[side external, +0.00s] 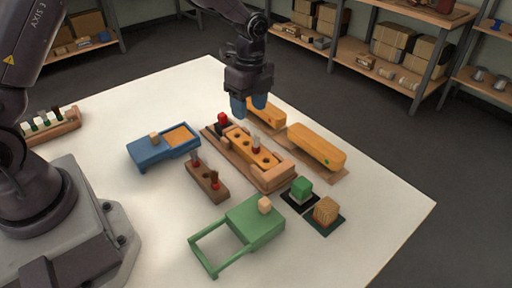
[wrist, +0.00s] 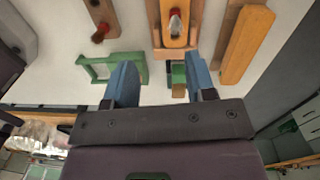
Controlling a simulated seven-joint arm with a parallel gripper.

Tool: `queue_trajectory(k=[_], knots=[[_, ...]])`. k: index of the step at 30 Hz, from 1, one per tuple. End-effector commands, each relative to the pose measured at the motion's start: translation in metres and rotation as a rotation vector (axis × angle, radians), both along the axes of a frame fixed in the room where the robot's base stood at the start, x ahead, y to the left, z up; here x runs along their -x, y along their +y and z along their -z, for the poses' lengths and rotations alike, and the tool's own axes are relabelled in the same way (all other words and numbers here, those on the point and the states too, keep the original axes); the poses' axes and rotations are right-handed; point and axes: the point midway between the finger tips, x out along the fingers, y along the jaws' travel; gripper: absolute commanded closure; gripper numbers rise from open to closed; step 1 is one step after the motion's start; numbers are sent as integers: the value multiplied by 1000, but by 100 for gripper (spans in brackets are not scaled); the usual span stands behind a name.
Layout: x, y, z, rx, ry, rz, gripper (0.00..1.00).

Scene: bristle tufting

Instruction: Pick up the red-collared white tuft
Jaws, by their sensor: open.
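A wooden rack (side external: 63,128) at the far left holds several white tufts, with green and red collars. My gripper (side external: 249,104) is open and empty, above the far end of the brush body. Its blue fingers (wrist: 161,62) are apart in the wrist view.
A blue tray (side external: 150,153) lies left of the holder and a green tray (side external: 255,222) lies in front. A green block (side external: 301,188) and a bristly tan block (side external: 326,210) stand on dark pads.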

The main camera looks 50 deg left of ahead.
Motion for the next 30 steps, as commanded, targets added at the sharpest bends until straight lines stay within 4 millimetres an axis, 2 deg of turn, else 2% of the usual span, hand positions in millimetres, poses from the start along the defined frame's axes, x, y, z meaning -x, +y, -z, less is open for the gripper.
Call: queue_trajectory(k=[3, 9, 13, 21, 30], knots=[[-21, -1, -7, 7, -48, 252, 50], [-24, 0, -8, 9, -58, 467, 50], [-23, 0, 6, 10, -54, 490, 50], [-22, -1, 55, 10, -54, 487, 50], [-19, -2, 80, 10, -55, 487, 50]])
